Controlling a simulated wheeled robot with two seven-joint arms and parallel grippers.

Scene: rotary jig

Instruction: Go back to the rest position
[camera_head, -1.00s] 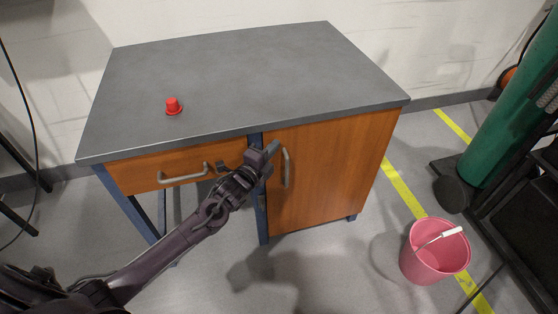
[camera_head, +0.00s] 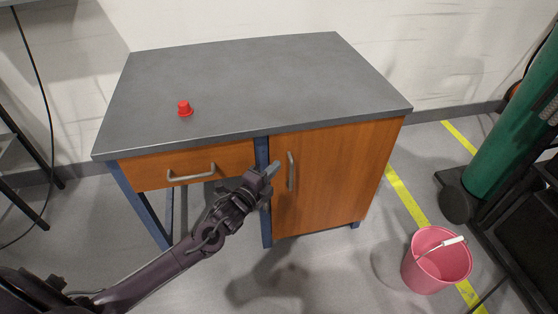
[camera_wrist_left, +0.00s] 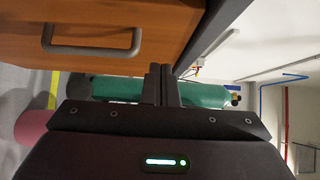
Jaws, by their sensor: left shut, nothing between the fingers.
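My left gripper (camera_head: 271,171) is shut and empty in the head view. It is in front of the workbench (camera_head: 240,80), near the blue post between the drawer and the cabinet door. Its closed fingers (camera_wrist_left: 161,85) also show in the left wrist view, with the door handle (camera_wrist_left: 92,45) to their upper left. In the head view the fingertips are just left of the door handle (camera_head: 291,171) and look apart from it. My right gripper is not in view.
The drawer (camera_head: 225,160) and the door (camera_head: 335,180) are closed. A pink bucket (camera_head: 425,275) stands on the floor at right, near a green cylinder (camera_head: 500,145). The floor before the bench is clear.

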